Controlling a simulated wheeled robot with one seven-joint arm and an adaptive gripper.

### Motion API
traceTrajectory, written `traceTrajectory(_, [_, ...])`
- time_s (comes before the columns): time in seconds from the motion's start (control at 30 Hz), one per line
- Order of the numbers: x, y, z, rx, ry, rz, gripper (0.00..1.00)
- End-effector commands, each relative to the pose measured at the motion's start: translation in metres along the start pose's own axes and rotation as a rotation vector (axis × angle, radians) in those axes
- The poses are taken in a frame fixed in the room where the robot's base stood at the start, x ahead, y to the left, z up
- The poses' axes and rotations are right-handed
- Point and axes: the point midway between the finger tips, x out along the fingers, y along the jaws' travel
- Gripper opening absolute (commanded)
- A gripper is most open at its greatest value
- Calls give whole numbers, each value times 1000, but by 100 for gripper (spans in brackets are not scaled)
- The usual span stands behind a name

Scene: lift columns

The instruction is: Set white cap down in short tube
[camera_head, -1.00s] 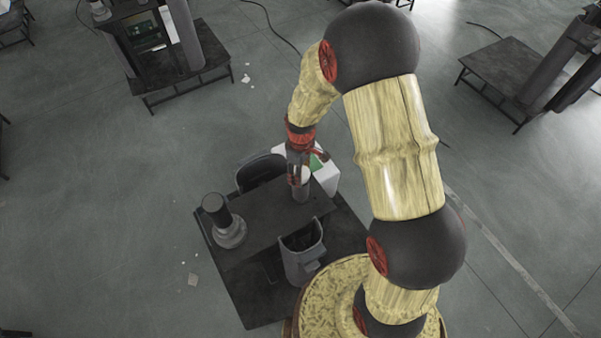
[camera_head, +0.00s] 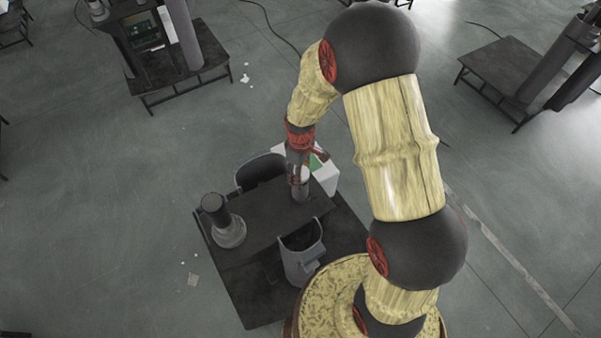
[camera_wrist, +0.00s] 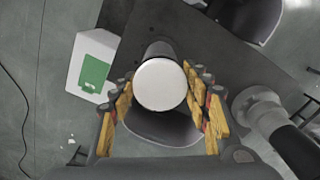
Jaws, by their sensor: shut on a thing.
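The white cap (camera_wrist: 160,85) shows in the wrist view as a round white disc, face toward the camera. My gripper (camera_wrist: 160,104) is shut on it, with a finger on its left and right sides. A short dark tube (camera_wrist: 158,48) shows behind the cap, in line with it. In the head view my gripper (camera_head: 299,177) points down at the short grey tube (camera_head: 301,193), which stands upright on the dark table (camera_head: 255,228). The cap is mostly hidden there by the fingers. I cannot tell whether it touches or sits in the tube.
A flanged column (camera_head: 226,225) stands at the table's left. A grey bin (camera_head: 302,256) is at the near side and another dark bin (camera_head: 262,172) at the far side. A white box with a green patch (camera_head: 325,177) stands close by my gripper.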

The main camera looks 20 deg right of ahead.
Motion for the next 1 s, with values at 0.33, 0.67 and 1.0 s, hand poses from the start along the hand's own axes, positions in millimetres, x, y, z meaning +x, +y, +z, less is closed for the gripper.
traceTrajectory(0.33, [2,0,0,0,0,0,23])
traceTrajectory(0.67, [5,0,0,0,0,0,23])
traceTrajectory(1.0, [5,0,0,0,0,0,23])
